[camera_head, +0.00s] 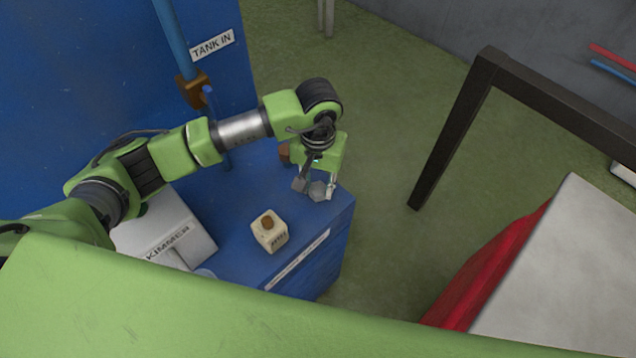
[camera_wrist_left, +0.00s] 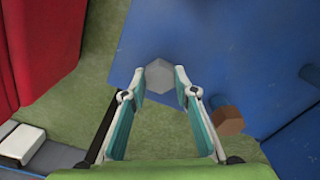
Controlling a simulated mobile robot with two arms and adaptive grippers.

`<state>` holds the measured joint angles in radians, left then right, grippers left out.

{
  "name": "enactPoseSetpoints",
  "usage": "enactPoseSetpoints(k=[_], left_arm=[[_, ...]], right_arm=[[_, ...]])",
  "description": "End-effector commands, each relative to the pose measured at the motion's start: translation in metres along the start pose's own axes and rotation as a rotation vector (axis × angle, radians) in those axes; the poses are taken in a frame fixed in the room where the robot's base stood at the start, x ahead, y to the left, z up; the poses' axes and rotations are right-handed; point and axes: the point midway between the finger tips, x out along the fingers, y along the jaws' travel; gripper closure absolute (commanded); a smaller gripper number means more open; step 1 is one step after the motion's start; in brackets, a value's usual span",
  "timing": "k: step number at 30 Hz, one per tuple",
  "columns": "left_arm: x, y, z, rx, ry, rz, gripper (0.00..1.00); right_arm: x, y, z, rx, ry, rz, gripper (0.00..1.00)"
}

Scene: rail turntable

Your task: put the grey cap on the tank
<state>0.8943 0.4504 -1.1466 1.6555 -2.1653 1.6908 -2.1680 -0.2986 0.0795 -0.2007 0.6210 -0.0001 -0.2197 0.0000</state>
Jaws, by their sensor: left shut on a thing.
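The grey cap (camera_head: 317,190), a small hexagonal piece, is between the fingertips of my left gripper (camera_head: 315,187), which is shut on it near the right end of the blue unit's top (camera_head: 238,208). In the left wrist view the cap (camera_wrist_left: 158,74) shows between the two fingertips (camera_wrist_left: 160,82), against the blue surface; I cannot tell if it touches that surface. A "TANK IN" label (camera_head: 212,46) is on the tall blue panel behind. I cannot tell which part is the tank's opening. My right gripper is not in view.
A cream block with a brown top (camera_head: 270,231) sits on the blue top. A white box marked "KIMMER" (camera_head: 165,235) stands left. A brown hexagonal piece (camera_wrist_left: 228,120) is beside the gripper. A dark frame (camera_head: 465,120) and a red-sided white table (camera_head: 560,270) stand right.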

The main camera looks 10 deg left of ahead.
Motion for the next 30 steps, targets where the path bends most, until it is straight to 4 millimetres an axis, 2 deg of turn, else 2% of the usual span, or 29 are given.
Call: enactPoseSetpoints(k=[5,6,8,22,26,30], left_arm=[[0.004,0.000,0.000,0.000,0.000,0.000,0.99],[0.004,0.000,0.000,0.000,0.000,0.000,0.70],[0.003,0.000,0.000,-0.001,-0.001,0.000,0.56],[-0.004,0.000,0.000,-0.001,0.001,0.001,0.56],[-0.025,0.000,-0.002,0.001,0.005,0.002,0.56],[-0.057,0.000,-0.002,0.000,0.007,0.001,0.56]], right_arm=[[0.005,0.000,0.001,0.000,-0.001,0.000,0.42],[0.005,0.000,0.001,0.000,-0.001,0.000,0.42],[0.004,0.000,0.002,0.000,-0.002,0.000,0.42],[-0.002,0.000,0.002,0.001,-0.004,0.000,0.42],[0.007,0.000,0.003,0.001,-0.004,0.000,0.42],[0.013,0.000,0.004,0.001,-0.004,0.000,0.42]])
